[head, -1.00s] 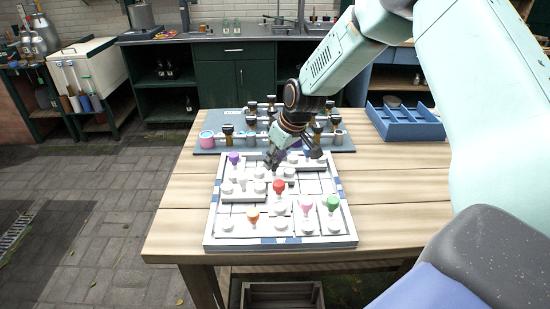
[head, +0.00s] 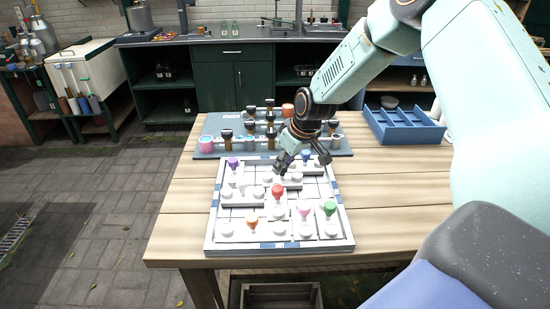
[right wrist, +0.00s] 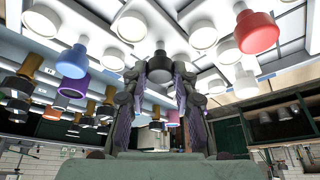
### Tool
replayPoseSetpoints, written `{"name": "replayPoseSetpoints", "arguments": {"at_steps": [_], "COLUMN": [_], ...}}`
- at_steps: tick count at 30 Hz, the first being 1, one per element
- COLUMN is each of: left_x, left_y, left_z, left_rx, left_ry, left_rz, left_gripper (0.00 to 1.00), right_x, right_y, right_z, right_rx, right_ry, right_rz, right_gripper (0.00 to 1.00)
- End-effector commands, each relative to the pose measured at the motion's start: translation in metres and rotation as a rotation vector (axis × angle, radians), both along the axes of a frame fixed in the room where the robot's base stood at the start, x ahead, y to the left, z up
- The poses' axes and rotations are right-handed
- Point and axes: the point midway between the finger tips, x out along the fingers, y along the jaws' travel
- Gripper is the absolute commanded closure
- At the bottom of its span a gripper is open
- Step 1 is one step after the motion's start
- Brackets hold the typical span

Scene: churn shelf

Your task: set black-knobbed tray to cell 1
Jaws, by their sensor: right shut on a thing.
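A white framed board (head: 280,247) lies on the wooden table, holding several white trays with round bosses and coloured knobs. My right gripper (head: 283,172) reaches down over the board's upper middle. In the right wrist view its two fingers (right wrist: 172,122) are closed around a dark knob (right wrist: 172,117), the black one. In the head view the fingers largely hide that knob; white bosses (head: 295,178) show beside it. A red knob (head: 277,191) stands just in front, a purple knob (head: 233,162) to the left and a blue knob (head: 306,155) behind right. My left gripper is not in view.
Orange (head: 251,220), pink (head: 304,210) and green (head: 329,208) knobs stand along the board's near side. Behind the board is a grey-blue rack (head: 343,151) with dark-capped pieces and a pink cup (head: 206,143). A blue compartment tray (head: 408,132) sits at right.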

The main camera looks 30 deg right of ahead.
Motion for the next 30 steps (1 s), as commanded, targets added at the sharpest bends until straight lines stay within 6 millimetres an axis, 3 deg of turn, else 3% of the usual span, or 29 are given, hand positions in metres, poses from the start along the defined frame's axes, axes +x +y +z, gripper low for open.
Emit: {"name": "replayPoseSetpoints", "arguments": {"at_steps": [1,12,18,28,29,30], "left_x": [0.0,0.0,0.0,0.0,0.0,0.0], "left_y": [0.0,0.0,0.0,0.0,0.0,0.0], "left_z": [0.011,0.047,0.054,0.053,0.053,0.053], "left_rx": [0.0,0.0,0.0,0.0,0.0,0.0], "left_ry": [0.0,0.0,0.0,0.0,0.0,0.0], "left_rz": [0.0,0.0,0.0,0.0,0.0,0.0], "left_gripper": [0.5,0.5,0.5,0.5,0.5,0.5], "right_x": [-0.004,-0.03,-0.038,-0.038,-0.038,-0.038], "right_y": [-0.006,-0.051,-0.065,-0.067,-0.068,-0.068], "right_z": [0.006,0.007,0.005,0.003,0.003,0.003], "right_rx": [0.002,0.001,-0.001,-0.003,-0.003,-0.003], "right_ry": [0.0,-0.004,-0.005,-0.007,-0.007,-0.007], "right_rz": [-0.001,-0.003,-0.002,-0.001,-0.001,-0.001], "right_gripper": [1.0,1.0,1.0,1.0,0.71,0.68]}}
